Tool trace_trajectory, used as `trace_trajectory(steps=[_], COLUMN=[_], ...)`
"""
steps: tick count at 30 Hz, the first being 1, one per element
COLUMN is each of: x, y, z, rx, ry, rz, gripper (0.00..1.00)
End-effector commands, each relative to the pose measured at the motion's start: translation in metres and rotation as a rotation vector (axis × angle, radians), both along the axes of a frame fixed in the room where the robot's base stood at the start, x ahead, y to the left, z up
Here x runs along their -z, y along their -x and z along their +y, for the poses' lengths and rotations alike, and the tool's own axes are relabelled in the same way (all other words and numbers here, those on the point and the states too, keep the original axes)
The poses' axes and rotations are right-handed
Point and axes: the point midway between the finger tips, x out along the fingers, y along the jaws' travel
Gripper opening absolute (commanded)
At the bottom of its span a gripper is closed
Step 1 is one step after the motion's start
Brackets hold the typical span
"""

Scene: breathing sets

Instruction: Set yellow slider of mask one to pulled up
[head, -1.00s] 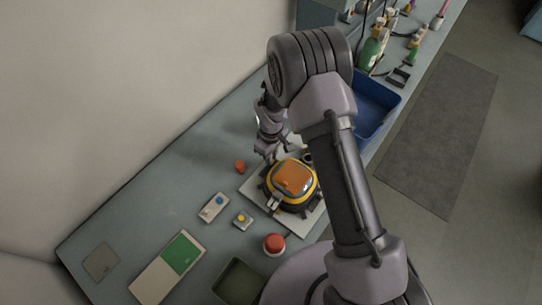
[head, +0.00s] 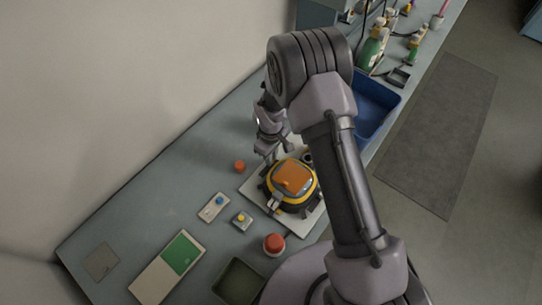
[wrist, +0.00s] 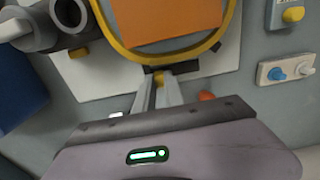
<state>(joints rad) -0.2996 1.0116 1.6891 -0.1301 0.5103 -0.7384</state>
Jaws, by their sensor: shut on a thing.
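The mask (head: 294,182), with an orange front and a yellow rim, lies on a white board (head: 253,190) on the bench. In the wrist view its orange front (wrist: 165,20) is at the top, partly cut off by the frame. My gripper (head: 271,157) is at the mask's far-left edge, coming down from above. The fingers hide part of the slider. I cannot tell how far up it is.
A small orange knob (head: 239,166) stands left of my gripper. A panel with a blue knob (head: 213,207), a yellow-knobbed block (head: 242,219) and a red button (head: 274,243) are near the mask. A blue bin (head: 374,105) is behind my arm. The bench's left back is clear.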

Motion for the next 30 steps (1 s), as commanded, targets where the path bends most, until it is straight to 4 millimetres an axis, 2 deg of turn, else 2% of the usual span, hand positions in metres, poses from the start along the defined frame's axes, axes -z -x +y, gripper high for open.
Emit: trace_trajectory(steps=[8,15,16,19,30], x=[0.001,0.0,0.0,0.0,-0.005], y=[0.025,0.027,0.027,0.027,0.026], z=[0.02,0.021,0.021,0.021,0.021], rx=[-0.001,0.001,0.001,0.001,0.0], ry=[-0.001,-0.001,-0.001,-0.001,-0.001], rz=[0.001,0.001,0.001,0.001,-0.001], gripper=[0.0,0.0,0.15,0.35,0.36])
